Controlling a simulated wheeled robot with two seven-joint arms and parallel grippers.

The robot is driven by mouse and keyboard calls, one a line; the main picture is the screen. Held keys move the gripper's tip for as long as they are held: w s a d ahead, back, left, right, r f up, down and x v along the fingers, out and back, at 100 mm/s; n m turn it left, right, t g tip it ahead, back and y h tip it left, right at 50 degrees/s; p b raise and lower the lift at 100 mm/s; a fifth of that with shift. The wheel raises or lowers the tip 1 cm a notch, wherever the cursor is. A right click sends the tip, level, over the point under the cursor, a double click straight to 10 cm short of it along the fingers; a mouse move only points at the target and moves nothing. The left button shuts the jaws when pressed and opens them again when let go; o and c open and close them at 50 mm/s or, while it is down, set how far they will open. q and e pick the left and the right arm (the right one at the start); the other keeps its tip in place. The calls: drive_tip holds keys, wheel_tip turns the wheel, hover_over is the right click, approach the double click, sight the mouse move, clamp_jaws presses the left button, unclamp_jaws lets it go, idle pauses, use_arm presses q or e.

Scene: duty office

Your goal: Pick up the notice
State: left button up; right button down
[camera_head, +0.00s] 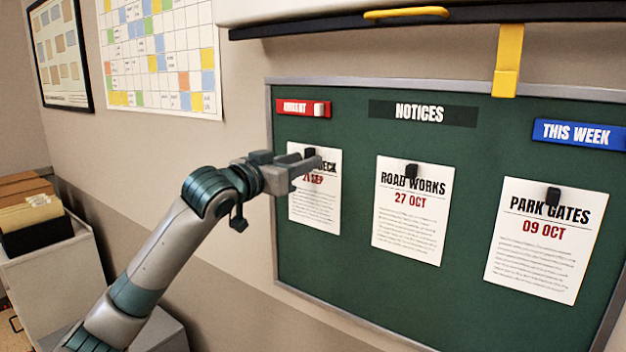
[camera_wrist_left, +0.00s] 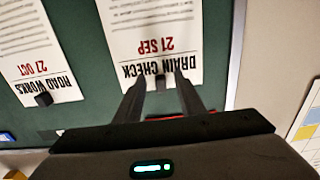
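The Drain Check notice, dated 21 Sep, is a white sheet (camera_head: 315,205) at the left of the green notice board (camera_head: 350,265); it also shows upside down in the left wrist view (camera_wrist_left: 150,25). My right gripper is not in view.
The Road Works notice (camera_head: 410,220) and Park Gates notice (camera_head: 545,250) hang to the right under black clips. A red label (camera_head: 293,107), a blue label (camera_head: 580,135) and a yellow bracket (camera_head: 507,70) are above. A cabinet with a file box (camera_head: 38,238) stands at left.

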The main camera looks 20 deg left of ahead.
use_arm(q)
drive_tip(key=shift+w+d, duration=0.1)
drive_tip(key=shift+w, duration=0.15)
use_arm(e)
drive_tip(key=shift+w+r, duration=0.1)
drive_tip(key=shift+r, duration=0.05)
use_arm(q)
drive_tip(key=shift+c, duration=0.6)
clamp_jaws()
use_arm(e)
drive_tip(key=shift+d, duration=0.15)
use_arm(q)
drive_tip(key=shift+s+r, duration=0.1)
drive_tip(key=shift+r, duration=0.05)
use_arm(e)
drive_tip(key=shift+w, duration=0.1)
